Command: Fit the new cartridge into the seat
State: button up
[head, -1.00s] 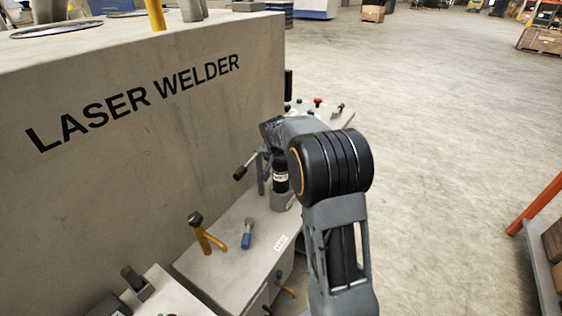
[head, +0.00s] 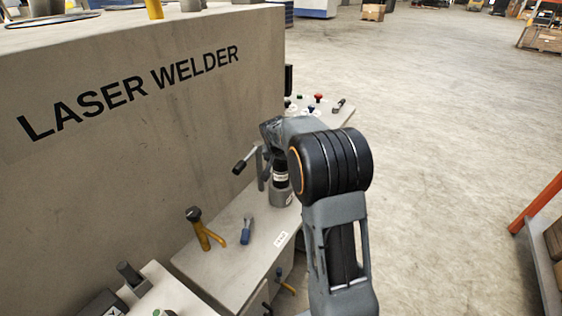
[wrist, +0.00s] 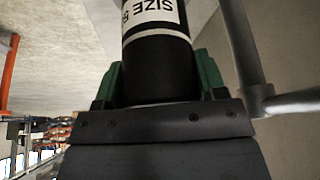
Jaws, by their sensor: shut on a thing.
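The cartridge is a black cylinder with a white label reading "SIZE 5", partly cut off, in the wrist view (wrist: 155,52). My gripper (wrist: 158,85) is shut on it, with green fingers on both sides. In the head view the black, white-banded cartridge (head: 280,168) stands about upright beside my arm. Directly below it is a grey round holder (head: 282,197), apparently the seat. I cannot tell whether the cartridge is inside it or just above. My gripper's fingers are hidden in the head view.
A lever with a black knob (head: 240,167) juts out left of the cartridge. A yellow post (head: 203,232) and a blue-handled item (head: 246,231) stand on the bench (head: 222,257). The tall laser welder wall (head: 150,140) is on the left. Open floor lies to the right.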

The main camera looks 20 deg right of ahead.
jog(key=shift+f+b, duration=0.7)
jog(key=shift+f, duration=0.15)
jog(key=o, duration=1.6)
jog(key=v, duration=1.4)
jog(key=s+a+n+y+p, duration=0.1)
jog(key=s+a+n+p, duration=0.2)
jog(key=s, duration=0.8)
jog(key=s+a+f+n+y+p, duration=0.1)
jog(key=s+a+n+y+p, duration=0.1)
jog(key=s, duration=1)
jog(key=shift+s+a+f+n+p, duration=0.3)
jog(key=shift+a+n+p, duration=0.2)
jog(key=shift+a+n, duration=1.15)
